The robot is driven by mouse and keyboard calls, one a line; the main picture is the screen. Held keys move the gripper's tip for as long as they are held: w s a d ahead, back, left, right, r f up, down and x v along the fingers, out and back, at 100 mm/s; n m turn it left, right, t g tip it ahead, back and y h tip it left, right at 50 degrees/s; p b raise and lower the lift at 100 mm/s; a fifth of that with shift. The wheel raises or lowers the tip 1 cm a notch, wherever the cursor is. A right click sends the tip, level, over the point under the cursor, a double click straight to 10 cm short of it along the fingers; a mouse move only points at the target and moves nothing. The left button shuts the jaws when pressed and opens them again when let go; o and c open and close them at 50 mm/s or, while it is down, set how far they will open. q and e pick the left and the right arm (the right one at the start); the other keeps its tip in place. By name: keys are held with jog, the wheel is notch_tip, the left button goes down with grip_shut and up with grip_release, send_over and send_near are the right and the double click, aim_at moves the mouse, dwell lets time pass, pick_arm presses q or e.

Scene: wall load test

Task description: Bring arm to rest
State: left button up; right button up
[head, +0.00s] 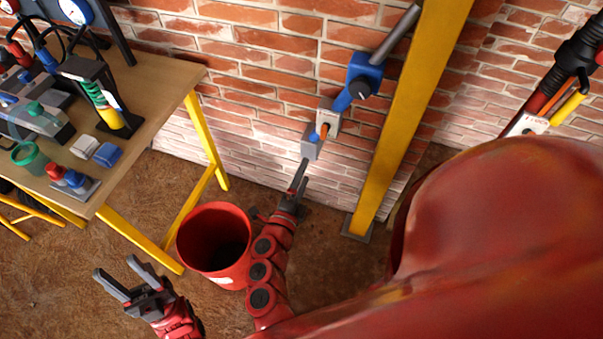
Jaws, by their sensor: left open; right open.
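My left gripper (114,265) is at the lower left of the head view. Its two dark fingers are apart, with bare brown floor around them, and nothing is between them. My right gripper (300,174) points up toward the brick wall, at the end of my red jointed arm. Its fingers look narrowly apart from this angle, and it holds nothing that I can see. Its tips are just below a grey block on the blue and grey wall fixture (358,82). I cannot tell whether they touch it.
A red bucket (185,232) stands on the floor between my grippers. A wooden workbench (165,82) with yellow legs and several tools is at the left. A yellow post (405,115) stands right of the fixture. The brick wall (255,65) closes off the back.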

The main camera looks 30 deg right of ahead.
jog(key=shift+s+a, duration=0.35)
jog(key=shift+a, duration=0.05)
